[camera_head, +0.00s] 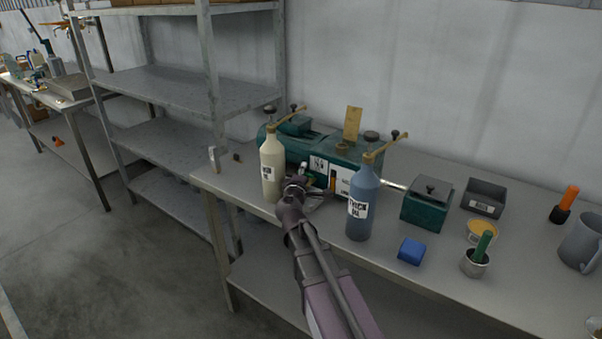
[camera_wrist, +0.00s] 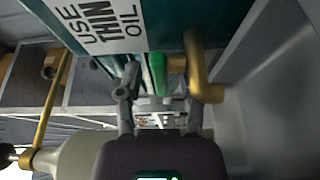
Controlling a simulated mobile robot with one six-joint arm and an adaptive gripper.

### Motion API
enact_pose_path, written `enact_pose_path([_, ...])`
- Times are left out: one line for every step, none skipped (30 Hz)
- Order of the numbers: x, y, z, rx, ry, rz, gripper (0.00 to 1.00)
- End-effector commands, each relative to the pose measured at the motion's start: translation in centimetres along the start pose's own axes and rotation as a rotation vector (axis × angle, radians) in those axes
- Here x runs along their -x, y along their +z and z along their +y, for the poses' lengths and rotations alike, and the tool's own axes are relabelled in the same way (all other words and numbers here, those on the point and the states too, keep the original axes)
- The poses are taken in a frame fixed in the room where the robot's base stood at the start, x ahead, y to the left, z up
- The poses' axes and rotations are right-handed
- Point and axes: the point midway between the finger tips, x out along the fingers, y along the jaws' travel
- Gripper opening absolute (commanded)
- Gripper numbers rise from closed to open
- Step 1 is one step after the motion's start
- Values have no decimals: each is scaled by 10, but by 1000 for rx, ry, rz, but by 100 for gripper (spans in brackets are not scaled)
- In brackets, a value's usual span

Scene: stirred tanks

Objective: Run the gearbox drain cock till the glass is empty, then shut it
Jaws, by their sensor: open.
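The green gearbox (camera_head: 345,150) stands against the wall at the back of the bench. In the wrist view its white card (camera_wrist: 98,25) reads "USE THIN OIL". A brass elbow pipe (camera_wrist: 205,88), seemingly the drain cock, sticks out of the gearbox with a green lever (camera_wrist: 158,72) beside it. My gripper (camera_head: 296,184) is in front of the gearbox. In the wrist view my gripper (camera_wrist: 160,92) is open, its fingers to either side of the green lever; I cannot tell if they touch it. A narrow dark and orange strip (camera_head: 333,181) may be the glass; its level is unclear.
A cream bottle (camera_head: 273,165) stands close left of my gripper, and a blue bottle labelled "THICK OIL" (camera_head: 363,203) close right. A blue block (camera_head: 411,251), a green box (camera_head: 427,203), a grey bin (camera_head: 484,197) and a steel cup (camera_head: 475,264) lie further right.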

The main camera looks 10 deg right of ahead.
Motion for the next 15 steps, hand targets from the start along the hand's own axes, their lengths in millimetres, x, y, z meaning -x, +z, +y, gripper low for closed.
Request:
enact_pose_path([0, -1, 0, 0, 0, 1, 49])
enact_pose_path([1, -2, 0, 0, 0, 2, 49])
enact_pose_path([1, -2, 0, 0, 0, 3, 49])
enact_pose_path([1, -2, 0, 0, 0, 3, 49])
enact_pose_path([1, -3, 0, 0, 0, 3, 40])
enact_pose_path([1, -3, 0, 0, 0, 4, 28])
enact_pose_path([2, -3, 0, 0, 0, 4, 19])
enact_pose_path([2, -4, 0, 0, 0, 4, 10])
enact_pose_path([2, -4, 0, 0, 0, 4, 0])
enact_pose_path([2, -4, 0, 0, 0, 4, 0])
enact_pose_path([2, -4, 0, 0, 0, 4, 0])
enact_pose_path([2, -4, 0, 0, 0, 5, 0])
enact_pose_path([2, -4, 0, 0, 0, 5, 0])
enact_pose_path([2, -4, 0, 0, 0, 5, 0])
enact_pose_path([4, -8, 0, 0, 0, 12, 0])
